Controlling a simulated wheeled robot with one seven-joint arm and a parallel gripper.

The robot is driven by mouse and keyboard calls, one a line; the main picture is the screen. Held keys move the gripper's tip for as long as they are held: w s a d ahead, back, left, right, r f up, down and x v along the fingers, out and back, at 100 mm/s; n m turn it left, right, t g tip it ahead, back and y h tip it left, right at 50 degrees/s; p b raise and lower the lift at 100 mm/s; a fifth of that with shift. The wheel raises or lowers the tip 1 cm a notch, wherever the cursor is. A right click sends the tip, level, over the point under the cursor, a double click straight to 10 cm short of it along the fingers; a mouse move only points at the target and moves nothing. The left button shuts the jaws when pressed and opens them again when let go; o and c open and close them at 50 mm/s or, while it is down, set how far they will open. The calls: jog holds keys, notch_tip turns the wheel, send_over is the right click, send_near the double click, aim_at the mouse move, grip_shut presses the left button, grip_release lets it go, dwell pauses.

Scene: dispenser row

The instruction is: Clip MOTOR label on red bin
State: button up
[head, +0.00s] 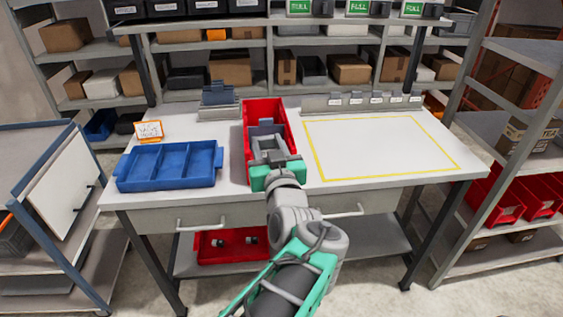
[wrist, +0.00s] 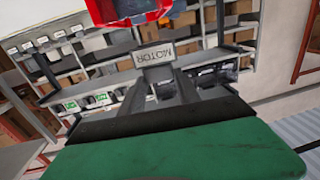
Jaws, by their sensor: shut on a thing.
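The MOTOR label (wrist: 154,54) is a small pale plate with dark lettering, upside down in the wrist view. My gripper (wrist: 165,72) is shut on it, with the label at the fingertips. In the head view my gripper (head: 268,148) is over the front part of the red bin (head: 249,122), which stands on the table. Part of the red bin (wrist: 108,11) also shows at the top edge of the wrist view, apart from the label in the picture. The label cannot be made out in the head view, and my gripper hides part of the bin.
A blue divided tray (head: 170,182) and an orange-edged sign (head: 148,131) lie left of the bin. A grey rack (head: 362,103) with several labels stands at the back right. The yellow-outlined area (head: 380,147) is clear. Another red bin (head: 222,258) sits under the table.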

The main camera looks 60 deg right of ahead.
jog(key=w+d+f+m+g+h, duration=0.1)
jog(key=w+d+f, duration=0.4)
jog(key=d+f, duration=0.2)
jog(key=shift+d+f, duration=0.15)
jog(key=shift+d, duration=0.6)
dwell(1.0)
jog(key=shift+w, duration=0.1)
jog(key=o, duration=1.4)
jog(key=b+v, duration=0.1)
jog(key=v, duration=0.7)
